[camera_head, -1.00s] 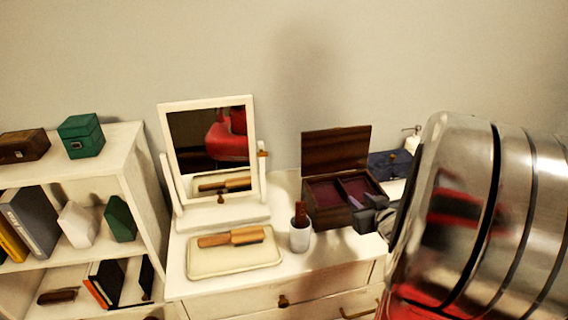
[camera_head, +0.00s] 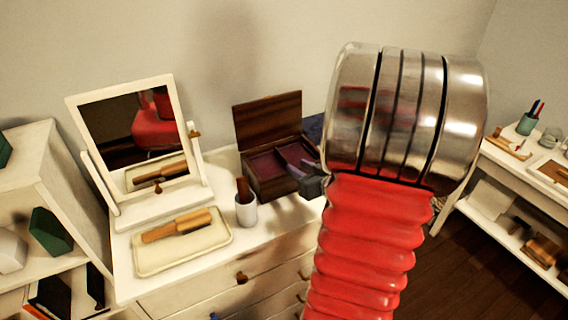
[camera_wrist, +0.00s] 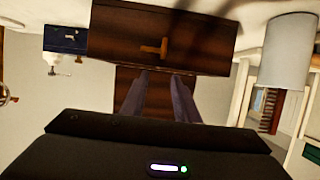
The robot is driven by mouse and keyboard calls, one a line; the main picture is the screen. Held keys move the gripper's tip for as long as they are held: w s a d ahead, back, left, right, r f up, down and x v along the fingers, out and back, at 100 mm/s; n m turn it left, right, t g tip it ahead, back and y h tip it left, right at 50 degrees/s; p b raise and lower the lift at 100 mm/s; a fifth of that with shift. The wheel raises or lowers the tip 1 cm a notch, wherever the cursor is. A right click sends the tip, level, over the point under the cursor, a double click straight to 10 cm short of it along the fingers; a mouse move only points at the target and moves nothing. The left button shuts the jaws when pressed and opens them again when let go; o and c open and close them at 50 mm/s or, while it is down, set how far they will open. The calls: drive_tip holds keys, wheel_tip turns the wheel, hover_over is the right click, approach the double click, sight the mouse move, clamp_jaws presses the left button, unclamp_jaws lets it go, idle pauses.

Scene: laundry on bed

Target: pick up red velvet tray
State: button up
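The red velvet tray appears to be the dark red, divided lining (camera_head: 264,167) inside an open wooden box (camera_head: 262,188) on the white dresser, in the head view. My gripper (camera_head: 296,172) is at the box's right front, its purplish fingertips over or beside the right compartment. I cannot tell whether they touch it. In the wrist view, which looks upside down, my gripper (camera_wrist: 160,90) has two fingers apart with nothing clearly held between them. Dark brown wood of the box (camera_wrist: 200,35) fills the space ahead. The red lining is not clear there.
A white cup (camera_head: 246,211) with a brown handle in it stands left of the box. A cream tray (camera_head: 182,248) with a wooden brush (camera_head: 177,226) and a tilting mirror (camera_head: 128,118) are farther left. The box's raised lid (camera_head: 267,118) stands behind. A white shelf (camera_head: 490,200) is right.

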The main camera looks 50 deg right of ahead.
sight(284, 157)
drive_tip(key=shift+x, duration=3.05)
drive_tip(key=shift+d, duration=0.1)
drive_tip(key=shift+x, duration=2.6)
drive_tip(key=shift+d+r, duration=0.1)
clamp_jaws()
